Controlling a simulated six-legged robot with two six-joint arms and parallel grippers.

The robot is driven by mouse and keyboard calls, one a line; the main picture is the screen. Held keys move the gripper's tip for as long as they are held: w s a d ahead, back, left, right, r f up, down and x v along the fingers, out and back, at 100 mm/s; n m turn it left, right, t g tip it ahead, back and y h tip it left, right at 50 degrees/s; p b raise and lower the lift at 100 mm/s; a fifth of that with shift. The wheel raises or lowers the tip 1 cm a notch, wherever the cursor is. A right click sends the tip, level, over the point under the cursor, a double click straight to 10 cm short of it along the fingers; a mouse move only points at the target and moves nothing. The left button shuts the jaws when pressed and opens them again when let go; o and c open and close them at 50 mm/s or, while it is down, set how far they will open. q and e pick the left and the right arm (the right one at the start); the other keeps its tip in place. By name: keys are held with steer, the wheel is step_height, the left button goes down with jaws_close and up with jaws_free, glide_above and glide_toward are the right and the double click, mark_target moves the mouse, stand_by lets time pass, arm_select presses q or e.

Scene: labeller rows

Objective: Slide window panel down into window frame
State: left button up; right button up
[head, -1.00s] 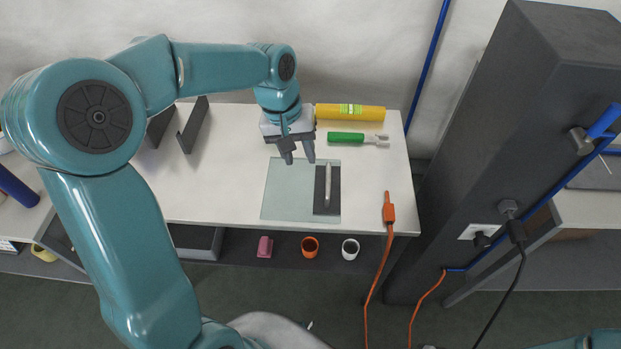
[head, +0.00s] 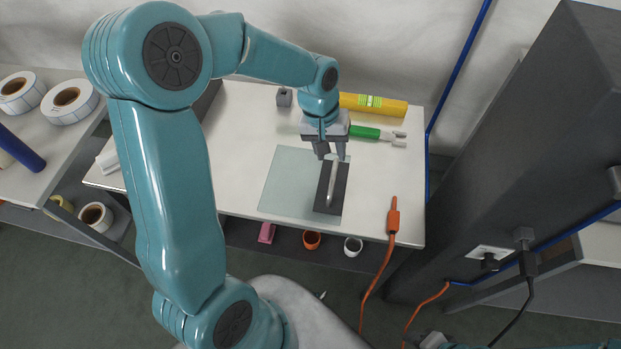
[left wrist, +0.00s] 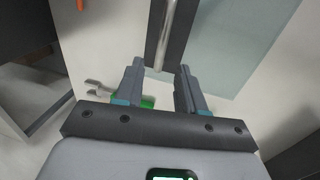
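The window panel (head: 287,187) is a pale greenish glass pane lying flat on the white table. Its right side carries a dark strip (head: 323,202) with a silver bar handle (head: 331,187). My left gripper (head: 331,153) is open and empty at the far end of the strip. In the left wrist view, the fingers of this gripper (left wrist: 159,78) stand apart on either side of the handle's end (left wrist: 160,60); I cannot tell whether they touch it. A dark upright piece (head: 208,100), perhaps the window frame, is mostly hidden behind my left arm.
A yellow cylinder (head: 373,104) and a green-handled tool (head: 371,132) lie behind the gripper. A small grey block (head: 284,97) stands at the back. An orange cable plug (head: 393,219) lies at the right edge. A dark pillar (head: 515,150) rises at the right.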

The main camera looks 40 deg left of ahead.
mark_target(334, 169)
arm_select(q)
steer(key=f, duration=0.5)
steer(key=d+f, duration=0.1)
steer(key=f, duration=0.2)
steer(key=shift+w+p, duration=0.3)
steer(key=shift+w, duration=0.1)
steer(key=shift+s+d+r, duration=0.1)
steer(key=shift+r, duration=0.05)
jaws_close()
